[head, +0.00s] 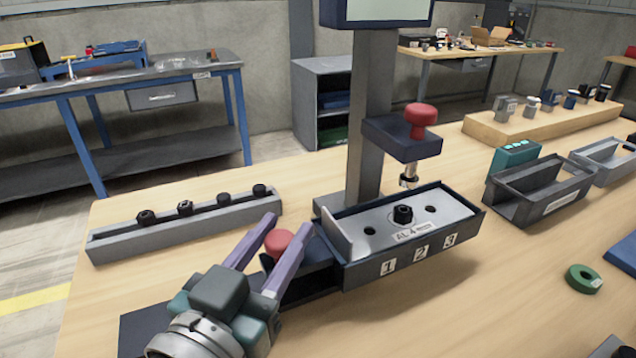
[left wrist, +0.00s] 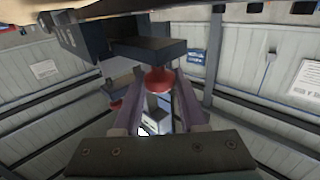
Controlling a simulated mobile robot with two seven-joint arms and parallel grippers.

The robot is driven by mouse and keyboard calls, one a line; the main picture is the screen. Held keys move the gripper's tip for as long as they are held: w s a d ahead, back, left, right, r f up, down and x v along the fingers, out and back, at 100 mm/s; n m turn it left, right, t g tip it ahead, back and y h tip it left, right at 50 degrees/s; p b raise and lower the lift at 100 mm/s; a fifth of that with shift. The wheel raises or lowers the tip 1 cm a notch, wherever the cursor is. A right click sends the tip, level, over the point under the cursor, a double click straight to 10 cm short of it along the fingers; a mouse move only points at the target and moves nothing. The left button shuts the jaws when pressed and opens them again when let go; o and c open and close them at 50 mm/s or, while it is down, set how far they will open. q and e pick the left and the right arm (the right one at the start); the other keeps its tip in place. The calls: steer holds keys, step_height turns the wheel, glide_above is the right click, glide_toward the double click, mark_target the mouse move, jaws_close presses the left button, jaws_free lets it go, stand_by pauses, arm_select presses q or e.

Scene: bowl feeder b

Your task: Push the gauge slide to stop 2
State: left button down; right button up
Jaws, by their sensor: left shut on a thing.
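The gauge slide is a dark block with a red knob (head: 279,243), at the left end of the numbered gauge tray (head: 364,275). My left gripper (head: 284,227) is shut on the slide's red knob, with one purple finger on each side. The left wrist view shows the knob (left wrist: 158,80) between the fingers, against the dark block (left wrist: 150,48). Labels 1, 2 and 3 run left to right along the tray's front; stop 2 (head: 421,253) is the middle one. An AL-4 plate (head: 405,225) with a black knob lies in the tray. My right gripper is not seen.
A column carries a red-topped plunger (head: 421,115) above the tray. A grey rail (head: 187,234) with several black knobs lies at left. A dark open bin (head: 540,193) and a green ring (head: 583,278) are at right. Bare tabletop lies in front of the tray.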

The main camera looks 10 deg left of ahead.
arm_select(q)
steer(key=shift+c, duration=2.4)
jaws_free()
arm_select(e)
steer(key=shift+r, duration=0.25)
arm_select(q)
steer(key=s+a, duration=0.1)
steer(key=s, duration=0.6)
steer(key=shift+s+a, duration=0.25)
steer(key=shift+p, duration=0.3)
